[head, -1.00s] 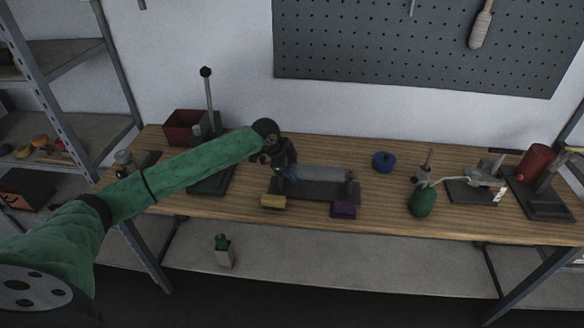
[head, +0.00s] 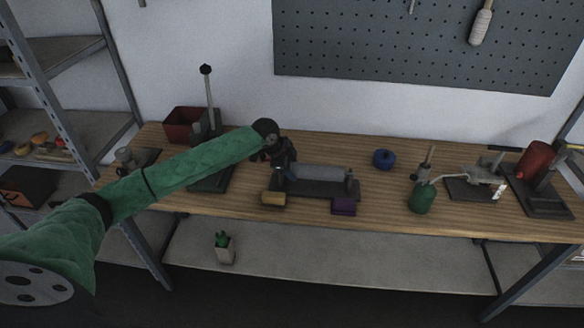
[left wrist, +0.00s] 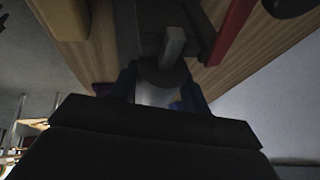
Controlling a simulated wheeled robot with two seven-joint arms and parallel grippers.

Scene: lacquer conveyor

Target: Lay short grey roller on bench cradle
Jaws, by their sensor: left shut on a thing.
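The short grey roller (head: 320,173) lies level along the dark bench cradle (head: 322,189), between its end posts. Whether it rests fully on the posts or hangs just above them I cannot tell. My left gripper (head: 284,174) is at the roller's left end. In the left wrist view, the two fingers (left wrist: 162,88) are shut on the grey roller (left wrist: 155,95), with a grey cradle post (left wrist: 173,45) close beyond it. The gripper hides the roller's left end in the head view. My right gripper is not in view.
A yellow block (head: 273,198) and a purple block (head: 343,206) are at the cradle's front. A blue ring-like object (head: 383,158) and a green bottle (head: 421,198) stand to the right. A lever press (head: 207,125) and a red bin (head: 184,124) are behind left.

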